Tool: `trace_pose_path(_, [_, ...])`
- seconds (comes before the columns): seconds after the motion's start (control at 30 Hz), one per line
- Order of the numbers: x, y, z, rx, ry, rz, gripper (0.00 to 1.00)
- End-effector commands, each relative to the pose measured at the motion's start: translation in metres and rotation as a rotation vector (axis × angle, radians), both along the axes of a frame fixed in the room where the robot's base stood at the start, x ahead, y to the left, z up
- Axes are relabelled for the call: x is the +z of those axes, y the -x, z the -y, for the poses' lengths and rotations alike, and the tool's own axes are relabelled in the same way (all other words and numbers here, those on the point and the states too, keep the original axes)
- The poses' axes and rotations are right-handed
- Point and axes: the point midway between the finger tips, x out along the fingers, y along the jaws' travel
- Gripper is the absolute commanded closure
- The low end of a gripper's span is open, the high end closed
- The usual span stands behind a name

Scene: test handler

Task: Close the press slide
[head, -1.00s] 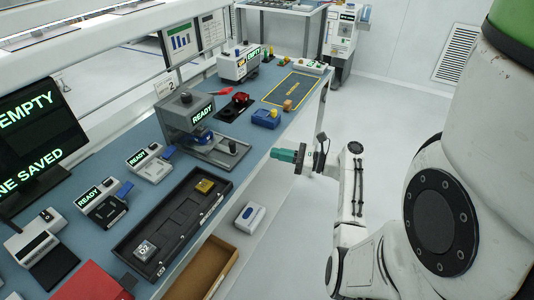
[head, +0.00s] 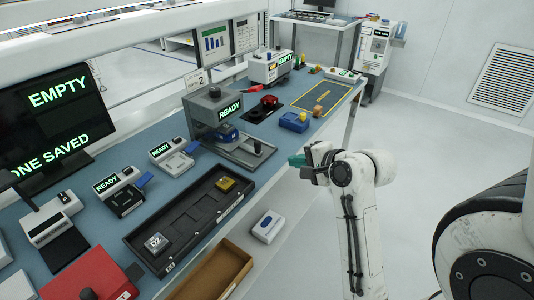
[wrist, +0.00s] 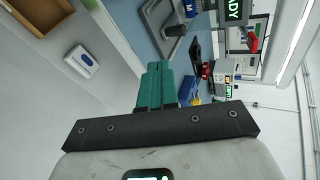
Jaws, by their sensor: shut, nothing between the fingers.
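The press (head: 215,108) is a grey box with a lit READY screen, standing on the blue bench. Its slide (head: 243,152) is a flat grey plate drawn out toward the bench's front edge, with an upright dark knob (head: 257,148) near its outer end. A blue part shows at the press mouth. My gripper (head: 297,160) has green fingers, shut and empty, just right of the slide's outer end and apart from it. In the wrist view the shut fingers (wrist: 156,84) point toward the slide (wrist: 158,30) and its knob (wrist: 175,29).
A black tray (head: 190,237) with a gold block and a D2 block lies in front of the press. A blue block fixture (head: 294,121) stands to its right. Small READY devices stand left. Open floor lies right of the bench.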

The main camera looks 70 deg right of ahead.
Motion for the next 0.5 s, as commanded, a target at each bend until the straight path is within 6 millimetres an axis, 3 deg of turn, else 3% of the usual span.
trace_pose_path(0.2, [0.014, 0.0, -0.005, -0.002, 0.099, -0.025, 1.0])
trace_pose_path(0.5, [-0.009, -0.037, 0.015, -0.002, 0.094, -0.024, 1.0])
